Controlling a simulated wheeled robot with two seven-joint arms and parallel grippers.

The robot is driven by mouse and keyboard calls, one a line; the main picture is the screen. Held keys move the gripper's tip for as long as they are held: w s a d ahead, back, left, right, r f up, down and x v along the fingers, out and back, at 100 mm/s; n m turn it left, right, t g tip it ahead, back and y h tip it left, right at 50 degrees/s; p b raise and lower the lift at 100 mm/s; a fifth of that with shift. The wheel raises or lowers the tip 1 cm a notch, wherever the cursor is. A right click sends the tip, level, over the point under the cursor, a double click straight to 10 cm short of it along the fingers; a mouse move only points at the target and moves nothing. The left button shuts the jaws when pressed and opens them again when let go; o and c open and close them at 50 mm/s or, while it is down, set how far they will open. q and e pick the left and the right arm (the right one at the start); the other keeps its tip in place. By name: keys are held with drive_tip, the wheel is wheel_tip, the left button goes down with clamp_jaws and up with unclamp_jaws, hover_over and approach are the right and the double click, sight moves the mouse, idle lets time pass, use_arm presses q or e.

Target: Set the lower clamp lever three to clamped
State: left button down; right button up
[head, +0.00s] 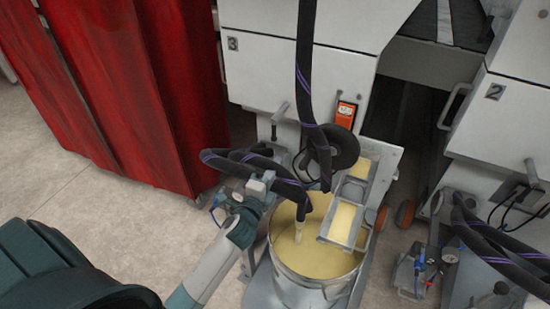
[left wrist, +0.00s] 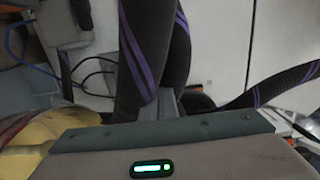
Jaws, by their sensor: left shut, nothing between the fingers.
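The machine panel marked 3 (head: 262,70) stands at the upper middle of the head view. My left gripper (head: 262,184) is shut and empty, beside dark hoses with purple stripes (head: 235,160), below the panel. The hoses partly hide the area around the gripper tips. In the left wrist view, hoses (left wrist: 150,60) cross close in front of the gripper body, and no lever is clearly seen. My right gripper is not in view.
A bucket of yellowish liquid (head: 283,280) stands right of my left arm, with a hose end and a metal tray (head: 330,231) over it. A red curtain (head: 165,100) hangs at left. Panel 2 (head: 500,120) is at right. Floor (head: 60,170) at left is clear.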

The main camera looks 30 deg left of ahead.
use_arm(q)
drive_tip(key=w+a, duration=0.5)
drive_tip(key=w, duration=0.5)
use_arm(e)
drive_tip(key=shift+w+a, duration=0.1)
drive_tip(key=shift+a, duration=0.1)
